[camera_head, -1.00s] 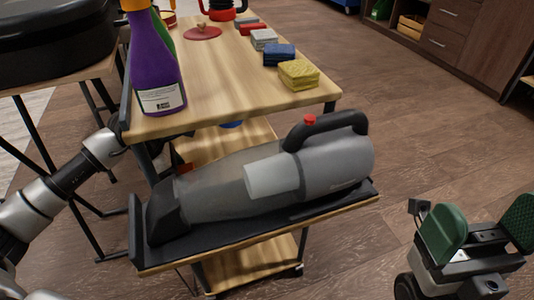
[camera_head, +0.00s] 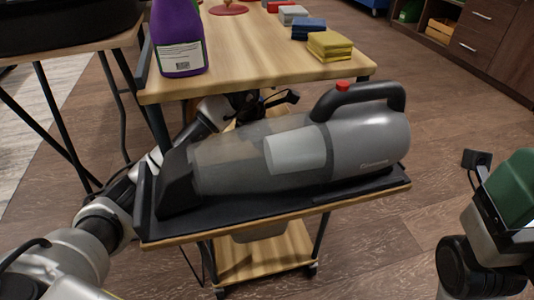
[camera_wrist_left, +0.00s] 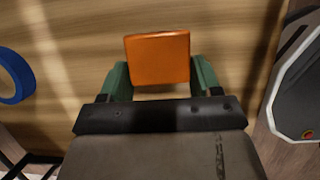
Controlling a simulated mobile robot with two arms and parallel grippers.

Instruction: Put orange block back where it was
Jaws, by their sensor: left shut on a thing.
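In the left wrist view an orange block (camera_wrist_left: 160,58) sits between the green fingers of my left gripper (camera_wrist_left: 160,78), which is shut on it. A wooden surface lies behind the block; I cannot tell whether the block touches it. In the head view my left arm reaches under the cart's top board (camera_head: 260,65), behind the handheld vacuum, and the orange block is hidden there. My right gripper (camera_head: 515,190) is at the right edge, above the floor and partly cut off. Only one green finger shows.
A grey handheld vacuum (camera_head: 370,145) lies on a black-lined front shelf (camera_head: 290,212). The top board carries a purple bottle (camera_head: 177,35), a yellow sponge (camera_head: 330,46) and a blue one (camera_head: 308,29). A blue ring (camera_wrist_left: 15,75) lies left of the block.

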